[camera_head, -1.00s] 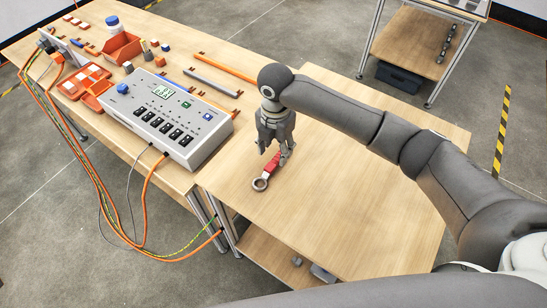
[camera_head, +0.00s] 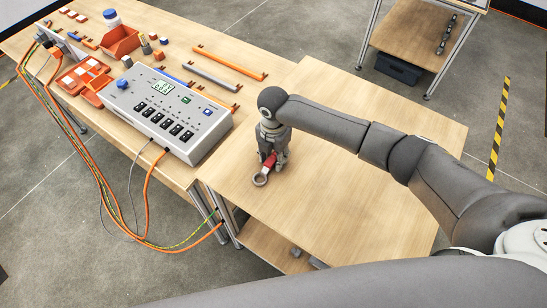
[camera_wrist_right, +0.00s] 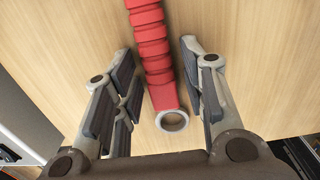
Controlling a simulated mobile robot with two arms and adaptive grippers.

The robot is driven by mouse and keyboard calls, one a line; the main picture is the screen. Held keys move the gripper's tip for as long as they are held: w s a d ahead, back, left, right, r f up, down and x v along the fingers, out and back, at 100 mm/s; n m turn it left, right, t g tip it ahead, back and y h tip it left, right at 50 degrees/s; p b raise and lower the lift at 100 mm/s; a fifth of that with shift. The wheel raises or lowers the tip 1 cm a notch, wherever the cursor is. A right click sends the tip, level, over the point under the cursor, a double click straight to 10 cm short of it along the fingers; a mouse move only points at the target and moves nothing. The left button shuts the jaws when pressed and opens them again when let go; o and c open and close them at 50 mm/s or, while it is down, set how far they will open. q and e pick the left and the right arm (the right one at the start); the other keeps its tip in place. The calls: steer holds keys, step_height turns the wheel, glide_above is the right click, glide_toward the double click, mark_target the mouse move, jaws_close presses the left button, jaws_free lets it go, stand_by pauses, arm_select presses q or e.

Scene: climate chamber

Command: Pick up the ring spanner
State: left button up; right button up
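The ring spanner (camera_head: 260,180) lies on the wooden table top, with a grey ring end toward the near left and a red ribbed handle. In the right wrist view the red handle (camera_wrist_right: 154,50) runs between the fingers, with a small metal eye at its lower end; the big ring is out of that view. My right gripper (camera_head: 272,164) points down over the handle, low at the table. In the wrist view its fingers (camera_wrist_right: 157,70) are apart on both sides of the handle, with visible gaps. My left gripper is not in view.
A grey control box (camera_head: 168,110) with cables stands left of the spanner on the adjoining workbench. Orange and grey bars (camera_head: 229,62), an orange bin (camera_head: 120,41) and small parts lie behind it. The table (camera_head: 370,200) is bare right of the gripper.

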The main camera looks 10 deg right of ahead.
jaws_close()
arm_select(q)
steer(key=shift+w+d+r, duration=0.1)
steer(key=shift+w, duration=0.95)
arm_select(e)
steer(key=shift+w+r, duration=0.1)
steer(key=shift+r, duration=0.1)
